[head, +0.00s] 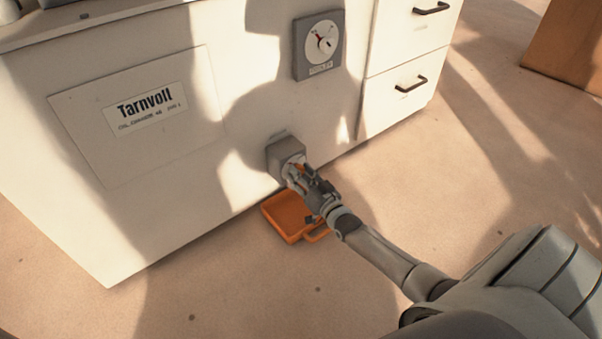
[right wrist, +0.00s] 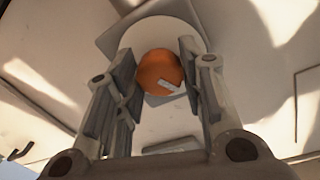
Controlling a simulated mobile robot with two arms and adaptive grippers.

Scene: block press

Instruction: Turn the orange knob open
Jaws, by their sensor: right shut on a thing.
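The orange knob (right wrist: 160,72) sits on a grey housing (head: 285,155) low on the front of the white cabinet. In the right wrist view it is round, with a small pale mark on its face, and it lies between the fingers. My right gripper (head: 298,171) reaches the knob from the lower right and is shut on it; its fingers (right wrist: 158,82) stand on both sides of the knob. In the head view the fingers hide most of the knob. My left gripper is not in view.
An orange tray (head: 281,222) lies on the floor just below the knob. A dial gauge (head: 319,46) is above it on the cabinet (head: 130,235). Drawers with dark handles (head: 411,84) are to the right. The floor left of the tray is clear.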

